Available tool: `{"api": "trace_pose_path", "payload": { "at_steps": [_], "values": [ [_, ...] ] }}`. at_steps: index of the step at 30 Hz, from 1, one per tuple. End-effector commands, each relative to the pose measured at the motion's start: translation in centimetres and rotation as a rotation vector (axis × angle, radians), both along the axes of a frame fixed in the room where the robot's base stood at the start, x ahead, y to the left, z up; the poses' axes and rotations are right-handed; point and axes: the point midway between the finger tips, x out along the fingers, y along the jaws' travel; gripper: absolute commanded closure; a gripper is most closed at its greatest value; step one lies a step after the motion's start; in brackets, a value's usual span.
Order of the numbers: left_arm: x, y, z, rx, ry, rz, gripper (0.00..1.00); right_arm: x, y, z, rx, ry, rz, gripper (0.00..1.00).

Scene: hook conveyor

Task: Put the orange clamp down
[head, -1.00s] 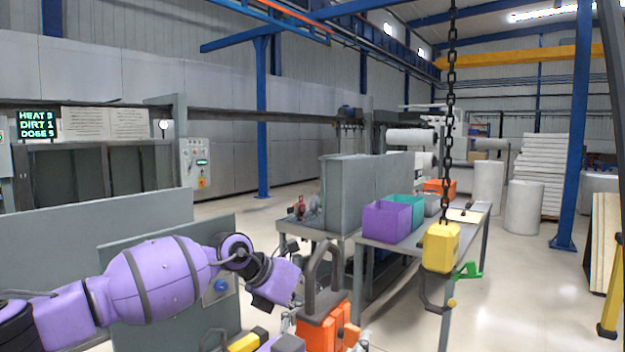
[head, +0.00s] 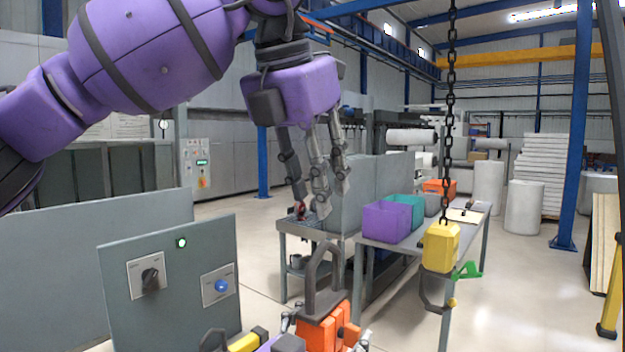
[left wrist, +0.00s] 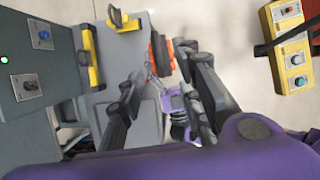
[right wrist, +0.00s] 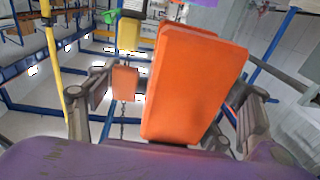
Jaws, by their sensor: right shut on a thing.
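The orange clamp (head: 318,334), with a dark grey hooked arm on top, is at the bottom middle of the head view. My right gripper (head: 325,335) is shut on it, with grey finger parts on both sides. In the right wrist view the clamp's orange blocks (right wrist: 192,85) stand between the fingers (right wrist: 175,105). It also shows in the left wrist view (left wrist: 161,52). My left gripper (head: 318,200) is raised above and beyond the clamp, fingers pointing down, apart and empty; the fingers are spread in the left wrist view (left wrist: 155,45) too. What lies under the clamp is hidden.
A grey control panel (head: 125,290) with a dark knob and blue button stands at left. A table (head: 400,248) carries purple (head: 385,222) and teal bins. A yellow hook block (head: 440,247) hangs from a chain at right. A grey stand (head: 298,228) is behind.

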Motion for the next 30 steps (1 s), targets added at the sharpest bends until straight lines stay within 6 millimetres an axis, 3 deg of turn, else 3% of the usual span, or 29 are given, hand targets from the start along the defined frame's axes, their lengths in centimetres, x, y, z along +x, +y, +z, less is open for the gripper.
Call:
{"api": "trace_pose_path", "payload": {
  "at_steps": [18,30],
  "values": [
    [3.4,-1.8,-9.3,0.0,0.0,-0.001,0.68,-0.1,0.1,0.5,0.0,-0.011,0.002,0.89],
    [3.8,-2.1,-10.4,-0.001,-0.002,-0.002,0.68,-0.1,0.1,0.5,0.0,-0.011,0.002,0.89]
  ]
}}
